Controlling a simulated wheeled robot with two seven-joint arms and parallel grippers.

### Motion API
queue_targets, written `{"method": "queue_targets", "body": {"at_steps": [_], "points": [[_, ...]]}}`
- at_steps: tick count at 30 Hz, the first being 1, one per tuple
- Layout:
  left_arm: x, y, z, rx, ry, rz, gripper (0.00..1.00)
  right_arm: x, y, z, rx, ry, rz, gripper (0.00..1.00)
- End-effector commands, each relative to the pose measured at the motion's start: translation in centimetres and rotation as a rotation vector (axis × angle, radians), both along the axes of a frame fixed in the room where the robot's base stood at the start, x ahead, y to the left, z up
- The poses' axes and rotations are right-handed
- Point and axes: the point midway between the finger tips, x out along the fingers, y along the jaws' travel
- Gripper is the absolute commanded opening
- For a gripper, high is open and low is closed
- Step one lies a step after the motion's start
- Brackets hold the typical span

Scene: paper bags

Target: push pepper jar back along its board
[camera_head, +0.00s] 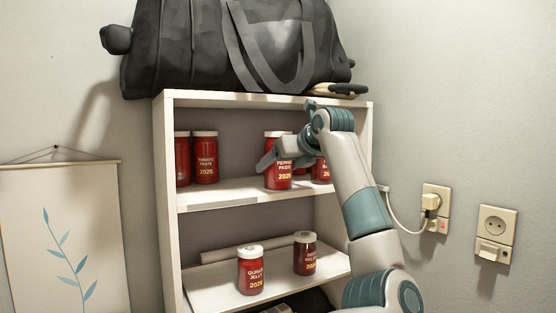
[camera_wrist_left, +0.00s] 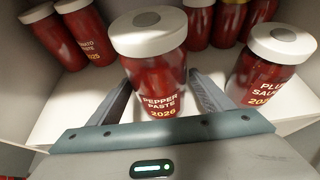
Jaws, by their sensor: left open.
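The pepper jar (camera_head: 279,181), red with a white lid and marked "PEPPER PASTE 2026", stands upright near the front edge of the upper board (camera_head: 232,191). My left gripper (camera_head: 283,157) is at the jar's height in front of it. In the left wrist view the pepper jar (camera_wrist_left: 150,68) stands between the two spread fingers of my left gripper (camera_wrist_left: 160,92). The fingers are open, one on each side; I cannot tell whether either touches the glass. The lower rear of the jar is hidden. My right gripper is in neither view.
A plum sauce jar (camera_wrist_left: 270,68) stands close right of the pepper jar. A tomato paste jar (camera_head: 205,158) and another stand at the left; more jars stand behind. Two jars stand on the lower board (camera_head: 215,287). A dark bag (camera_head: 200,45) lies on top.

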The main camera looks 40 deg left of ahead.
Motion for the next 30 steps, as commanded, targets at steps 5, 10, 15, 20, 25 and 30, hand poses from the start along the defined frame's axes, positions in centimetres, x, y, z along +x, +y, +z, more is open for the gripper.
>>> {"method": "queue_targets", "body": {"at_steps": [5,10,15,20,25,30], "points": [[0.0,0.0,0.0,0.000,0.000,0.000,0.42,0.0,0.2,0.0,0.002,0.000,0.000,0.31],[-0.1,0.0,0.3,0.004,-0.004,0.000,0.41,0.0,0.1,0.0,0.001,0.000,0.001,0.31],[0.0,0.3,0.3,0.004,-0.002,0.000,0.41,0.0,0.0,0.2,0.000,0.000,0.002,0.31],[0.2,0.9,0.3,0.002,-0.001,0.000,0.41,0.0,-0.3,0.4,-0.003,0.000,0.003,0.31],[0.4,1.6,0.2,0.002,-0.001,0.001,0.41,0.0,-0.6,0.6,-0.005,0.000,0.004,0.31],[0.6,2.3,0.2,0.002,0.000,0.001,0.41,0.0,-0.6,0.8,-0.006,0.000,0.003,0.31]]}}
